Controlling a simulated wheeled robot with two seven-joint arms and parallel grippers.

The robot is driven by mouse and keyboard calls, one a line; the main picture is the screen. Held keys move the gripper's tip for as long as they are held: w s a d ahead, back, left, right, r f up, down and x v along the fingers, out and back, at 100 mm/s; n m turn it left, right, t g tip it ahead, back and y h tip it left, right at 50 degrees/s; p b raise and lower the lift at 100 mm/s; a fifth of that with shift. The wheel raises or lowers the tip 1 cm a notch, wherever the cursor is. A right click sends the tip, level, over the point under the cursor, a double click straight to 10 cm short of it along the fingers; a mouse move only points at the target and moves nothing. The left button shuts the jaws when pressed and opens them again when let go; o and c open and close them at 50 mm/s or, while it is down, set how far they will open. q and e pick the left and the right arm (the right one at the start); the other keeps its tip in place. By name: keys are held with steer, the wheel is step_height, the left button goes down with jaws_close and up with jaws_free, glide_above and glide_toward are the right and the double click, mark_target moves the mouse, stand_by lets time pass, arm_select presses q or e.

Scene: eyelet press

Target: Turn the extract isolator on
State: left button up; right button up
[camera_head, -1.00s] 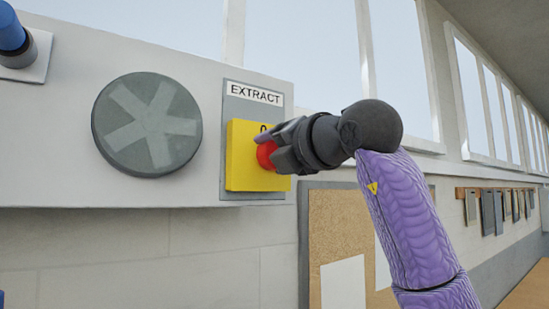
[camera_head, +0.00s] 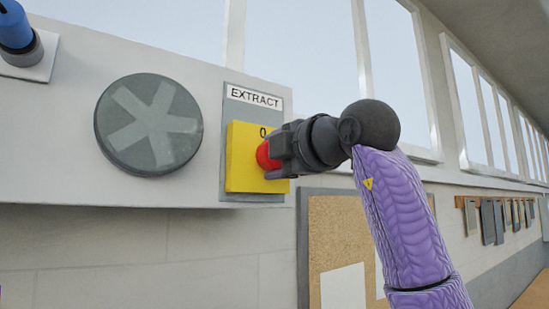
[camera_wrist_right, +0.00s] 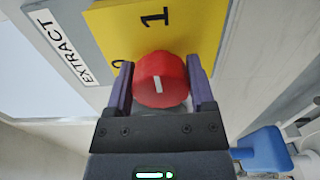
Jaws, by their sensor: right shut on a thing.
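The extract isolator is a red knob (camera_head: 264,156) on a yellow plate (camera_head: 241,165), under a label (camera_head: 254,98) reading EXTRACT. My right gripper (camera_head: 273,160) reaches it from the right and is shut on the knob. In the right wrist view the red knob (camera_wrist_right: 160,80) sits between the two fingers of the gripper (camera_wrist_right: 160,85). A short white mark on the knob runs roughly up that picture, slightly tilted. A 1 stands on the plate above the knob there, and a partly hidden 0 is to its left. My left gripper is not in view.
A round grey disc with a pale star shape (camera_head: 148,125) is on the panel left of the isolator. A blue cylinder in a dark collar (camera_head: 14,30) is at the upper left. A blue object (camera_wrist_right: 264,149) shows beside the gripper in the wrist view.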

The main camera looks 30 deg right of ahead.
stand_by(0.6)
steer(key=o, duration=1.2)
steer(key=shift+d, duration=0.1)
steer(key=shift+s, duration=0.2)
steer(key=s+b, duration=0.1)
steer(key=s, duration=0.2)
steer(key=s+d+b, duration=0.1)
steer(key=s, duration=0.2)
steer(key=s+b, duration=0.2)
steer(key=s, duration=0.1)
steer(key=shift+s+d, duration=0.2)
steer(key=shift+s, duration=0.1)
